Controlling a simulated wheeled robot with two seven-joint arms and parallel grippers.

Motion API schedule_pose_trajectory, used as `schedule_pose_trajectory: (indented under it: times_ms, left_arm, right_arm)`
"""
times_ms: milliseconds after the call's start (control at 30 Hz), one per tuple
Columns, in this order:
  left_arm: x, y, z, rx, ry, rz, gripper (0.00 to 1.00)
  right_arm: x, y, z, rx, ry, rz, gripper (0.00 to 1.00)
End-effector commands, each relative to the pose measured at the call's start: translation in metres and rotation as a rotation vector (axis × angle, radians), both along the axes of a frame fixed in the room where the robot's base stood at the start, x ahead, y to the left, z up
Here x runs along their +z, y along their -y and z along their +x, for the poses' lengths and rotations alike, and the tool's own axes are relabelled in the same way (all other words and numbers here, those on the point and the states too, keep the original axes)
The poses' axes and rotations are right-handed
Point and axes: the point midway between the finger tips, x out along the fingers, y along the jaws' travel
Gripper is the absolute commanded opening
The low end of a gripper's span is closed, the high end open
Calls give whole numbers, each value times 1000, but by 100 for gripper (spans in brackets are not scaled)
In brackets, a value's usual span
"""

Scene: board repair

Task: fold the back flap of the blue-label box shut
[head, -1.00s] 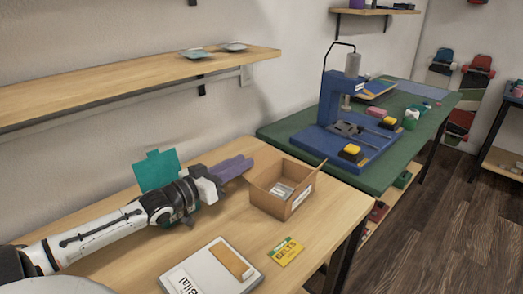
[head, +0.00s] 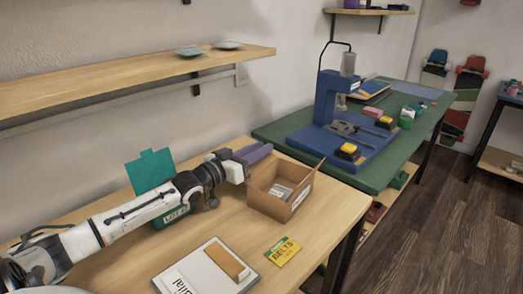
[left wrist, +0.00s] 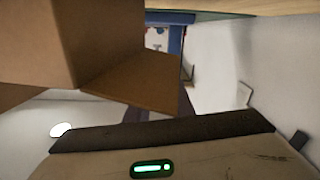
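The cardboard box (head: 268,201) stands on the wooden table with its top open. A pale label shows on its front right side; its colour is too small to tell. A flap (head: 309,173) sticks up at its right end. The back flap is hidden in the head view. In the left wrist view the box (left wrist: 95,35) is close at upper left, with a flap (left wrist: 135,80) sticking out from it. My left gripper (head: 258,152) has purple fingers just behind the box's back left side. They look parted and empty, partly hidden by the flap in the wrist view. My right gripper is out of view.
A teal open-lidded container (head: 150,171) stands behind my left arm. A white-labelled tray (head: 200,275) and a yellow belts packet (head: 283,251) lie in front of the box. A wall shelf (head: 130,84) runs above. A green bench (head: 380,175) with a blue press adjoins at right.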

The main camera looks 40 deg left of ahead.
Motion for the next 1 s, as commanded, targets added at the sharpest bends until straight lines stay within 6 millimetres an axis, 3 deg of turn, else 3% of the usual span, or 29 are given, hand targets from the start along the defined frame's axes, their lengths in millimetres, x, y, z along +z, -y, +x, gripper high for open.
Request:
schedule_pose_trajectory:
  times_ms: [467,600,633,767,900,1000]
  left_arm:
    - [0,1,11,0,-1,0,21]
    - [0,1,10,0,0,0,1]
    - [0,1,10,0,0,0,0]
    - [0,1,10,0,0,0,0]
    - [0,1,10,0,0,0,20]
    - [0,1,10,0,0,0,21]
  right_arm:
    - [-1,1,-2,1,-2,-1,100]
    - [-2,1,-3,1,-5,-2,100]
    - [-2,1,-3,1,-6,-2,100]
    - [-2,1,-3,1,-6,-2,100]
    - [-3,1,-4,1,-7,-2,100]
    - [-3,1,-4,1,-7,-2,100]
